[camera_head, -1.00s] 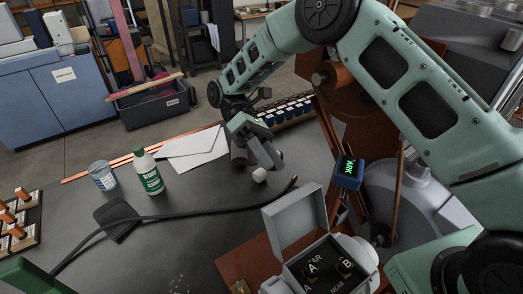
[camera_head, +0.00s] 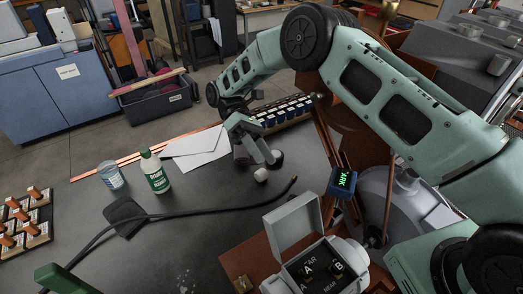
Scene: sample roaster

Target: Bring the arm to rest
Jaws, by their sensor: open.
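My gripper (camera_head: 257,160) hangs over the dark table (camera_head: 200,247), near the middle of the view. Its fingers are apart and I see nothing between them. My pale green arm reaches in from the right and bends down to it. A small white knob-like piece (camera_head: 261,175) shows just below the fingers; I cannot tell whether it touches them. White papers (camera_head: 193,147) lie to the left of the gripper.
A green-labelled bottle (camera_head: 156,173) and a glass jar (camera_head: 112,176) stand left. A black cable (camera_head: 205,215) crosses the table. An open grey box marked A and B (camera_head: 318,268) stands in front.

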